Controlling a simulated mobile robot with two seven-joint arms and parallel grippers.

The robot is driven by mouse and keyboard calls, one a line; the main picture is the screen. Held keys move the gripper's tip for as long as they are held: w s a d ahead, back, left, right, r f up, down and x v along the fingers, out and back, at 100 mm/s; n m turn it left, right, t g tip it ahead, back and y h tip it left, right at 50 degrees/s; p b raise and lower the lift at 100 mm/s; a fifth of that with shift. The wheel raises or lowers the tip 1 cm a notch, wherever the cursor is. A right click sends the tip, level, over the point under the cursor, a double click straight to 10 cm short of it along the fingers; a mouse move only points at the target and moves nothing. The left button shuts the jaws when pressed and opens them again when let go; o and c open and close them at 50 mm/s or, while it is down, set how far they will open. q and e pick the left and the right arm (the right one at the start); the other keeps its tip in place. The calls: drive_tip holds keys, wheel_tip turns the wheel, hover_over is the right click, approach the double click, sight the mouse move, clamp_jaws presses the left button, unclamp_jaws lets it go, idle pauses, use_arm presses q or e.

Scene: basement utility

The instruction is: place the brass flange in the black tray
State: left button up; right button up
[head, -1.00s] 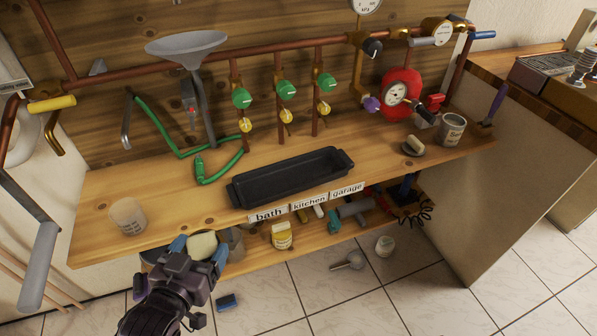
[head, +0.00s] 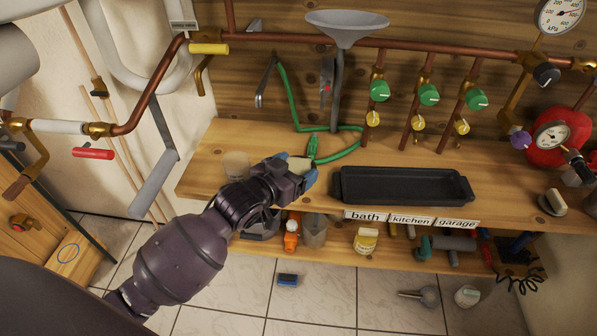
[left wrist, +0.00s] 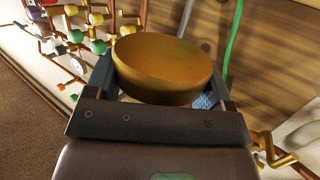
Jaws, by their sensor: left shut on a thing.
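The black tray (head: 402,187) lies empty on the wooden bench in the head view, right of my left gripper. My left gripper (head: 296,172) is shut on a thick round piece, the brass flange (head: 300,163). In the left wrist view the flange (left wrist: 163,66) looks golden and smooth, held between the two blue fingers. In the head view it looks pale and is partly hidden by the fingers. The gripper is near the bench's front, left of the tray and apart from it. My right gripper is not in view.
A translucent cup (head: 236,165) stands left of my gripper, partly hidden by my arm. A green hose (head: 340,152) lies behind it. Labels (head: 412,219) line the bench's front edge. Valves (head: 428,95) and a funnel (head: 347,27) rise behind. A lower shelf holds bottles and tools.

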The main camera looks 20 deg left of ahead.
sight(296, 159)
use_arm(q)
drive_tip(key=w, duration=0.1)
drive_tip(key=w+a, duration=0.1)
drive_tip(key=w, duration=0.1)
drive_tip(key=w+a+b, duration=0.1)
drive_tip(key=w, duration=0.1)
drive_tip(key=shift+f, duration=0.15)
drive_tip(key=shift+s+f, duration=0.1)
drive_tip(key=shift+f, duration=0.65)
drive_tip(key=shift+f+b, duration=0.4)
drive_tip(key=shift+f, duration=0.1)
drive_tip(key=f+b, duration=0.1)
drive_tip(key=f, duration=0.1)
drive_tip(key=f+b, duration=0.1)
drive_tip(key=f, duration=0.1)
drive_tip(key=shift+w+a+f, duration=0.1)
drive_tip(key=shift+w+f, duration=0.1)
drive_tip(key=shift+f, duration=0.1)
drive_tip(key=shift+w, duration=0.15)
drive_tip(key=shift+r, duration=0.25)
drive_tip(key=shift+f, duration=0.2)
drive_tip(key=o, duration=1.1)
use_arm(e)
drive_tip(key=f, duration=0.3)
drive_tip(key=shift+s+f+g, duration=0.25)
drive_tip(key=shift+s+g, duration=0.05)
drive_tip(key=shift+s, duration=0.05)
